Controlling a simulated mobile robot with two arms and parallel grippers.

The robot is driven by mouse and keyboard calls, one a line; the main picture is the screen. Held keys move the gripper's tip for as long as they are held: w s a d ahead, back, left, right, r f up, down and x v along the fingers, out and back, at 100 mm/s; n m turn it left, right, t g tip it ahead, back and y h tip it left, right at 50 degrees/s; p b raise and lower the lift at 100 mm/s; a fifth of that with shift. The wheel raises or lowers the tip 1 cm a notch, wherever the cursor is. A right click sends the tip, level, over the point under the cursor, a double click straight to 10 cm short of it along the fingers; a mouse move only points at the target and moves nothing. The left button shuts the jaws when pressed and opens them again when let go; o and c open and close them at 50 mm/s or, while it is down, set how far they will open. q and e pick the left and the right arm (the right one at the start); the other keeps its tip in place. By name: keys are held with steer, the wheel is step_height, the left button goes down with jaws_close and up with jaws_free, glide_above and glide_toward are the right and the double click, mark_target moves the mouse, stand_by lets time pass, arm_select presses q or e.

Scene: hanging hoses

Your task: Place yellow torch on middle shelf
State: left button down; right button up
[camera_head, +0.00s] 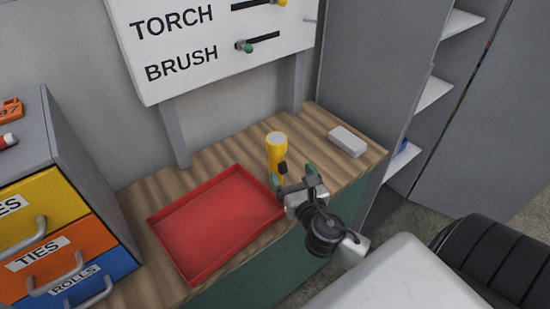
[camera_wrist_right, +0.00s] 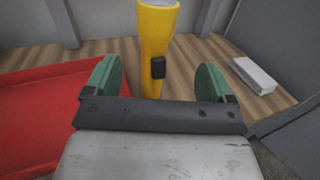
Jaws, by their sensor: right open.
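The yellow torch (camera_head: 276,149) stands upright on the wooden bench top, just right of the red tray, with its wide head up. My right gripper (camera_head: 293,177) is open in front of the torch. In the right wrist view the torch (camera_wrist_right: 157,40) appears between and beyond the two green fingertips of my right gripper (camera_wrist_right: 157,82), and its dark switch faces me. Whether the fingers reach around it is not clear. The middle shelf (camera_head: 433,93) of the grey cabinet is at the upper right, and the visible part is empty. My left gripper is not in view.
The red tray (camera_head: 215,222) lies empty left of the torch. A pale grey block (camera_head: 347,141) lies to its right. A white sign board (camera_head: 215,40) stands behind on posts. A drawer unit (camera_head: 60,225) stands at left. A blue item (camera_head: 403,146) sits on the lower shelf.

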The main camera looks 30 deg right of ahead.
mark_target(280, 157)
steer(key=x, duration=0.4)
steer(key=shift+p, duration=0.3)
steer(key=shift+w+r, duration=0.25)
steer(key=shift+w, duration=0.35)
steer(key=x, duration=0.1)
steer(key=p+x, duration=0.1)
steer(key=x, duration=0.1)
steer(key=shift+w+a+r, duration=0.1)
steer(key=shift+w+a, duration=0.05)
steer(key=shift+w, duration=0.15)
steer(key=shift+w+p, duration=0.3)
steer(key=shift+w, duration=0.15)
steer(key=shift+s, duration=0.1)
